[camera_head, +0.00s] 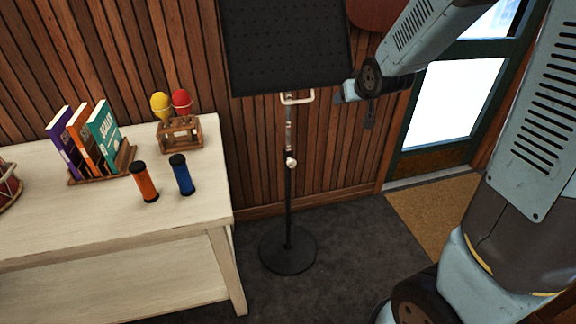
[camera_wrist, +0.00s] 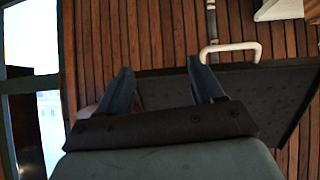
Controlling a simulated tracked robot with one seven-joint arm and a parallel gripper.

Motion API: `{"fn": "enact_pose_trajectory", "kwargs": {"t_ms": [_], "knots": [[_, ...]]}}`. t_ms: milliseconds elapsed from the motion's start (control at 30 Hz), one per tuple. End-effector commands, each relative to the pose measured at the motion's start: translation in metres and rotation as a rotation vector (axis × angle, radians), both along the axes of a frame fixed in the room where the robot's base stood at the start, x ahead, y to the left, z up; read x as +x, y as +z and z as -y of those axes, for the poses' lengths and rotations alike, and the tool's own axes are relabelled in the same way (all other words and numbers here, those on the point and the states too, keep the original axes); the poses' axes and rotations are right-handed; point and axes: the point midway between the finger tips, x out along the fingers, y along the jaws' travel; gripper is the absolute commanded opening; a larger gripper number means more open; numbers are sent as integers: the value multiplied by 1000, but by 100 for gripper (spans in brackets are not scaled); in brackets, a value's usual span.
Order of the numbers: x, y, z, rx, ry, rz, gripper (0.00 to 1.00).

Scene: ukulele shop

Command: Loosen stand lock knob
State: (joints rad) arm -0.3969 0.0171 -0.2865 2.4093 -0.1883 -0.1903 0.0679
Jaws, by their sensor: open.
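The music stand has a black perforated desk (camera_head: 287,50), a thin dark pole (camera_head: 288,205) and a round base (camera_head: 288,250) on the carpet. A small pale lock knob (camera_head: 291,161) sits on the pole below the desk. My gripper (camera_head: 346,93) is open and empty, to the right of the desk's lower corner, above and right of the knob. In the wrist view my gripper (camera_wrist: 160,70) has its fingers spread, with a white bent handle (camera_wrist: 230,47) and the desk (camera_wrist: 235,90) close by on the right. I cannot make out the knob there.
A pale wooden table (camera_head: 80,235) stands left of the stand, with books (camera_head: 90,140), a rack of egg-shaped shakers (camera_head: 180,133) and orange (camera_head: 144,182) and blue (camera_head: 182,175) cylinders. A slatted wall stands behind. A glass door (camera_head: 455,100) is at right. Carpet around the base is clear.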

Motion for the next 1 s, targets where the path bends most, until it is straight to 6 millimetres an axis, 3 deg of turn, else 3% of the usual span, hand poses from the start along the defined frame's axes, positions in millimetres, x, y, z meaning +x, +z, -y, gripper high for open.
{"fn": "enact_pose_trajectory", "kwargs": {"t_ms": [33, 200, 500, 767, 1000], "knots": [[11, -15, -5, 0, 11, 11, 67], [43, -51, -24, 21, 45, 80, 67], [80, -121, -56, 59, 90, 203, 67], [91, -185, -82, 102, 117, 309, 67], [85, -245, -102, 144, 127, 406, 67]]}}
